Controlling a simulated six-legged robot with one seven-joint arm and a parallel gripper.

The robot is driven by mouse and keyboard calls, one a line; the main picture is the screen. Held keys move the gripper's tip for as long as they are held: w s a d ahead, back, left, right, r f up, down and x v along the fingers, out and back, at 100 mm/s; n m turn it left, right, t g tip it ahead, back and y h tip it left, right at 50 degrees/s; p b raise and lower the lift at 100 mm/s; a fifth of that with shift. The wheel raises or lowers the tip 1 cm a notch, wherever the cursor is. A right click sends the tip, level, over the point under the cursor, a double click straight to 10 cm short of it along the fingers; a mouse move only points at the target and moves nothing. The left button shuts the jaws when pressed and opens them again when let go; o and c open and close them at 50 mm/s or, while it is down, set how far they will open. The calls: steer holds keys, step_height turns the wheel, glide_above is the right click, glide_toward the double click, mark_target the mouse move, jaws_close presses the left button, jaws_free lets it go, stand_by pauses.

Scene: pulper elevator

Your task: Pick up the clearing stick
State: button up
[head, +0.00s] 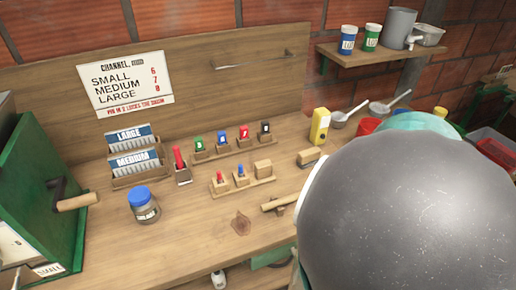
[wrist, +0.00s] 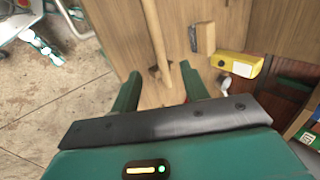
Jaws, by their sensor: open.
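The clearing stick, a slim pale wooden rod, lies at the right front of the wooden bench in the head view (head: 279,203), on a small dark support. My arm's large grey joint covers part of that area. In the wrist view the stick (wrist: 155,28) runs down from the top edge, with its near end between my fingers in the picture. My gripper (wrist: 160,75) is open, with one green finger on each side of the stick. The fingers appear apart from it; the depth between them is hard to tell. My gripper is hidden in the head view.
A brush-like wooden block (head: 309,157) and a yellow bottle (head: 320,126) stand just beyond the stick. A peg rack (head: 243,188), a blue-lidded jar (head: 143,205) and card holders (head: 135,165) are to the left. A green crank machine (head: 50,190) stands far left.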

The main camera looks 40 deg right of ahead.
steer(key=x, duration=0.7)
steer(key=shift+w+f, duration=0.1)
steer(key=shift+f, duration=0.15)
steer(key=shift+x, duration=2.55)
steer(key=shift+f, duration=0.1)
jaws_close()
